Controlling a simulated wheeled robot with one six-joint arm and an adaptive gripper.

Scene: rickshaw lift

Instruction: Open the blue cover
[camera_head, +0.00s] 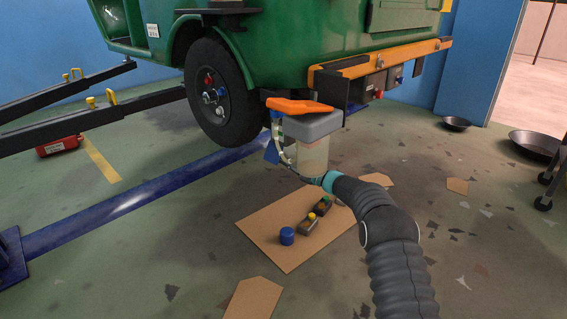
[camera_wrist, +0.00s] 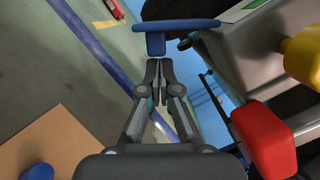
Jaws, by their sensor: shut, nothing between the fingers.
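A blue T-shaped piece (camera_wrist: 176,25), which may be the blue cover, lies just beyond my fingertips in the wrist view. Its short stem points down toward them; I cannot tell whether they touch. My gripper (camera_wrist: 160,66) is shut and empty, with its fingers together. In the head view my arm reaches up to the grey box (camera_head: 312,124) under the green vehicle's rear. There a small blue part (camera_head: 272,151) shows at the left of a clear jar; the fingertips are hard to make out there.
In the wrist view, a red knob (camera_wrist: 263,135) and a yellow knob (camera_wrist: 303,57) are close on the right. An orange handle (camera_head: 298,106) tops the grey box. A cardboard sheet (camera_head: 270,258) on the floor holds a blue cap (camera_head: 287,236). A wheel (camera_head: 222,92) stands at left.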

